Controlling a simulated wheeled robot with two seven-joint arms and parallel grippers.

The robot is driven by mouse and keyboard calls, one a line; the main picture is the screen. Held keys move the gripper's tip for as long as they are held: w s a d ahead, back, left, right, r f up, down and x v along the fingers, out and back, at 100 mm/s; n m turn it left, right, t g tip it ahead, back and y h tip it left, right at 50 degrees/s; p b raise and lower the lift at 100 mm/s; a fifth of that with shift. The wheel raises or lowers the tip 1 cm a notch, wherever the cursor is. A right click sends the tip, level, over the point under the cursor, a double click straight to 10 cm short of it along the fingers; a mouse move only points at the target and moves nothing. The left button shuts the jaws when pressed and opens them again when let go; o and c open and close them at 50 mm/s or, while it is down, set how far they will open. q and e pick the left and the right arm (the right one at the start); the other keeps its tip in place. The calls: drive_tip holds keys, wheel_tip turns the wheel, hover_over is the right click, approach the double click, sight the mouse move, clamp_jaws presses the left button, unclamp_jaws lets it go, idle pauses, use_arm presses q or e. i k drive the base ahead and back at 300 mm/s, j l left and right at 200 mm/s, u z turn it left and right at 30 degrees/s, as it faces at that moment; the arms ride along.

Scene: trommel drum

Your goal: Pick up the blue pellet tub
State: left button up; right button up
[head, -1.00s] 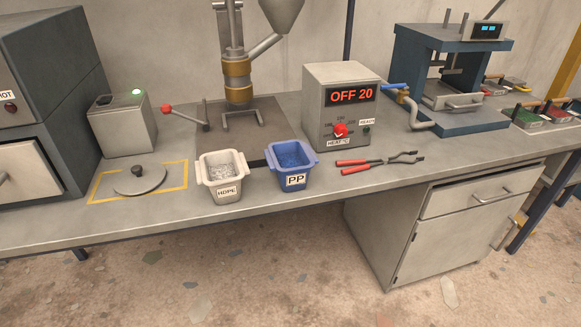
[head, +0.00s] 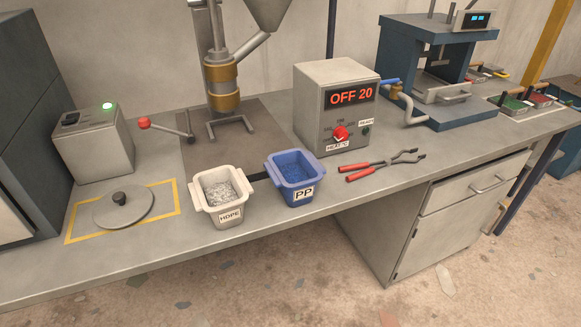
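The blue pellet tub (head: 283,190) stands upright near the front edge of the workbench, right of the white tub. It is labelled PP and holds blue pellets. Nothing is touching it from above. Neither of my grippers shows in the head view.
The white HDPE tub (head: 211,212) stands close on the left. Red-handled tongs (head: 380,165) lie to the right. Behind stand the heater box (head: 312,108) and the injection machine (head: 222,85). A round knobbed lid (head: 137,208) lies at left. Bench (head: 330,205) front is clear.

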sight(297, 172)
drive_tip(key=i+j+z, duration=0.15)
drive_tip(key=j, duration=0.2)
drive_tip(key=i+j+z, duration=0.15)
drive_tip(key=j, duration=0.2)
drive_tip(key=i+j+z, duration=0.15)
drive_tip(key=j, duration=0.2)
drive_tip(key=j+z, duration=0.1)
drive_tip(key=j, duration=0.25)
drive_tip(key=i, duration=0.05)
